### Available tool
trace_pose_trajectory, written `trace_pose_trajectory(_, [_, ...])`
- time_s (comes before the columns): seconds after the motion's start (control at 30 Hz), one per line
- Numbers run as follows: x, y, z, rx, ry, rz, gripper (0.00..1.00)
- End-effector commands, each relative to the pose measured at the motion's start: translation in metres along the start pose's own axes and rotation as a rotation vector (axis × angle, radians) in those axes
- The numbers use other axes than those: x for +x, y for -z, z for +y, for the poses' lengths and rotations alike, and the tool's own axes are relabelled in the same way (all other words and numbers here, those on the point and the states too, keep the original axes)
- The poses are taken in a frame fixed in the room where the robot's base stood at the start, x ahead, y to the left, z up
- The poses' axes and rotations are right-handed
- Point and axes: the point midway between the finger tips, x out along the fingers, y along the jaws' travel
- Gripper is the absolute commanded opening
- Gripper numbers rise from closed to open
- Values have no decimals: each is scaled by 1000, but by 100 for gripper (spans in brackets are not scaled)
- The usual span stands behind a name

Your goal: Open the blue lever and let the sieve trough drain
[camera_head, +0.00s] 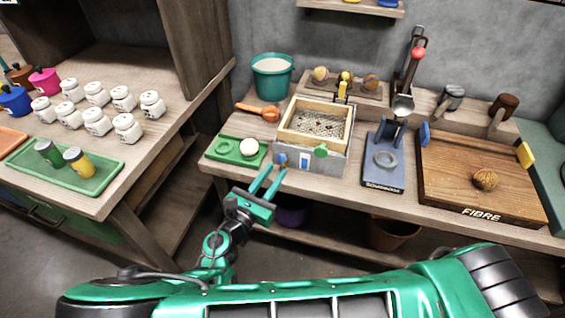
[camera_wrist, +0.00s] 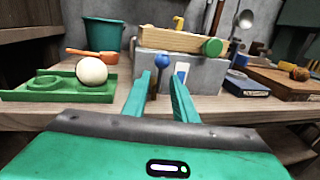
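The sieve trough is a grey box (camera_head: 328,167) with a wooden-framed mesh sieve (camera_head: 347,128) on top, near the bench's front edge. A blue-knobbed lever (camera_head: 282,158) is at the front left of the box; in the wrist view its knob (camera_wrist: 158,61) shows between my fingertips. A green knob (camera_head: 321,150) is on the front right, and a blue and white marking (camera_wrist: 182,70) is on the box's front. My gripper (camera_head: 275,169) is open and empty, its fingers pointing at the lever. I cannot tell whether they touch it. The trough's inside below the mesh is hidden.
A green tray (camera_head: 222,158) with a pale ball (camera_head: 249,147) lies left of the trough, and a teal bucket (camera_head: 272,77) stands behind. A blue stand (camera_head: 383,176) and a wooden FIBRE board (camera_head: 445,190) are on the right. A purple container (camera_head: 291,213) sits below the bench top.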

Motion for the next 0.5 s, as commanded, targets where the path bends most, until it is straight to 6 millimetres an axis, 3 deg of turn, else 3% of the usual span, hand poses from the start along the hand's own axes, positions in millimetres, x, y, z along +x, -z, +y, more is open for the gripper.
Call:
trace_pose_trajectory(0.2, [34,0,0,-1,1,0,26])
trace_pose_trajectory(0.5, [52,0,0,0,0,0,26])
